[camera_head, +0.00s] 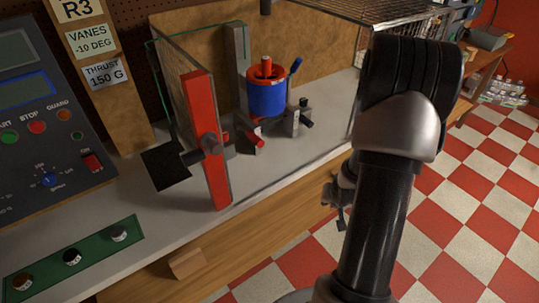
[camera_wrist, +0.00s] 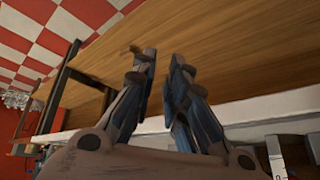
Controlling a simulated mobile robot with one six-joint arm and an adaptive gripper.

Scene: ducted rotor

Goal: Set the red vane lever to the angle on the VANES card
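The VANES card (camera_head: 92,42) is on the board at upper left and reads -10 DEG. A blue duct (camera_head: 267,98) with a red hub on top stands on the bench inside the frame. A small red piece with a dark end (camera_head: 250,137) sits low at its left; it may be the red vane lever, but its angle is unclear. A blue lever (camera_head: 296,65) sticks up at the duct's right. My gripper (camera_wrist: 162,60) is open and empty, its fingers apart before the wooden bench side. In the head view it is partly hidden by my arm, right of the bench.
A red upright frame (camera_head: 208,140) with a dark clamp stands in front of the duct, at left. A control panel (camera_head: 45,125) and a green strip with knobs (camera_head: 75,258) are further left. A wire mesh (camera_head: 370,12) is above right. Checkered floor lies clear at right.

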